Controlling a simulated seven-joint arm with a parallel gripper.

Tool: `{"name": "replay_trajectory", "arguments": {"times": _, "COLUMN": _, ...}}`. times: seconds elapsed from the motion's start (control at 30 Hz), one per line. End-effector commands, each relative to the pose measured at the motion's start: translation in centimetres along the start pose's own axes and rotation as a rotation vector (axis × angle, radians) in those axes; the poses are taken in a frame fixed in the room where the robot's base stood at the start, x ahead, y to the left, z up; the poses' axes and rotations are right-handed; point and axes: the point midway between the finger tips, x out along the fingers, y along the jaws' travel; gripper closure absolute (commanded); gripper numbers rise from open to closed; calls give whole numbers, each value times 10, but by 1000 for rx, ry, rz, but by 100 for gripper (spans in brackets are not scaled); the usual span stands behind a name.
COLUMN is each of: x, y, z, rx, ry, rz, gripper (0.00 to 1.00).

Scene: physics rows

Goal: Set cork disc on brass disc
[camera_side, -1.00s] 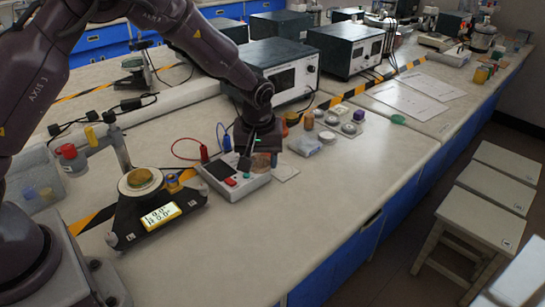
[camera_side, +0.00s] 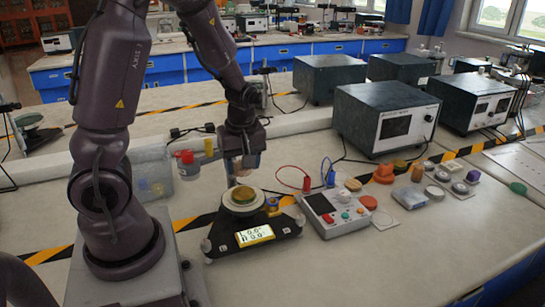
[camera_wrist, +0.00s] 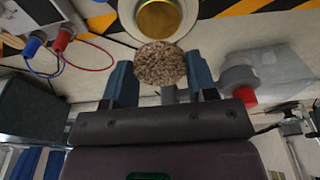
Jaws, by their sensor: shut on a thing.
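The cork disc (camera_wrist: 160,63) is speckled brown and sits between the two blue fingers of my gripper (camera_wrist: 160,82) in the wrist view. My gripper is shut on it. The brass disc (camera_wrist: 159,20) lies on a pale round plate just beyond the cork disc in that view, partly cut off by the frame edge. In the side view, the brass disc (camera_side: 243,195) rests on the round plate (camera_side: 243,206) of a black three-cornered stand. My gripper (camera_side: 243,172) hangs above and close to it. The cork disc is hard to make out between the fingers there.
The stand has a lit yellow display (camera_side: 254,235). A grey control box (camera_side: 336,212) stands to its right, with several small discs and pieces beyond. A red-capped jar (camera_side: 187,164) and a clear bin (camera_side: 150,172) stand behind to the left.

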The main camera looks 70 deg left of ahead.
Motion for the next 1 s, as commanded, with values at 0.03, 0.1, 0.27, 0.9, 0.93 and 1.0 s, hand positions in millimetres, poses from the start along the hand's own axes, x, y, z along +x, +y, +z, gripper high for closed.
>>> {"name": "replay_trajectory", "arguments": {"times": 0.03, "x": 2, "y": -2, "z": 1, "rx": -11, "ry": 0, "rz": -2, "gripper": 70}}
{"name": "replay_trajectory", "arguments": {"times": 0.1, "x": 5, "y": -1, "z": 1, "rx": -22, "ry": 1, "rz": -4, "gripper": 70}}
{"name": "replay_trajectory", "arguments": {"times": 0.27, "x": 18, "y": -1, "z": 3, "rx": -23, "ry": 0, "rz": -7, "gripper": 70}}
{"name": "replay_trajectory", "arguments": {"times": 0.9, "x": 49, "y": 0, "z": 8, "rx": -20, "ry": 1, "rz": -3, "gripper": 70}}
{"name": "replay_trajectory", "arguments": {"times": 0.93, "x": 49, "y": 0, "z": 8, "rx": -20, "ry": 1, "rz": -3, "gripper": 70}}
{"name": "replay_trajectory", "arguments": {"times": 1.0, "x": 49, "y": 0, "z": 8, "rx": -20, "ry": 1, "rz": -3, "gripper": 70}}
